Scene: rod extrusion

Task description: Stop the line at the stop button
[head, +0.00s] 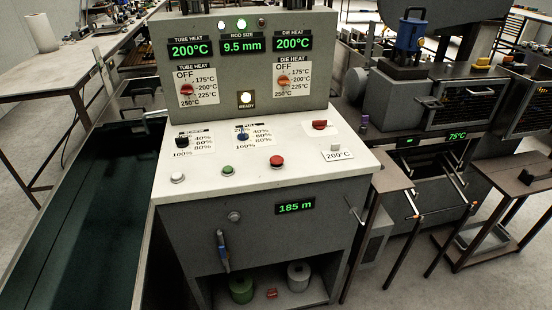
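The control console (330,189) stands in the middle of the head view. On its sloping white desk sit a white button (177,177), a green button (227,170) and a larger red button (277,161) in a row. No label is readable beside the red button, which looks like the stop button. The upright panel shows green readouts of 200°C, 9.5 mm and 200°C, and a lit READY lamp (246,98). A lower display (295,206) reads 185 m. Neither of my grippers is in view.
Above the buttons are a black knob (182,141), a blue knob (243,135) and a red switch (320,125). A 200°C card (337,155) lies at the desk's right. A dark green trough (75,210) runs along the left. The machine (400,95) and small tables flank the right.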

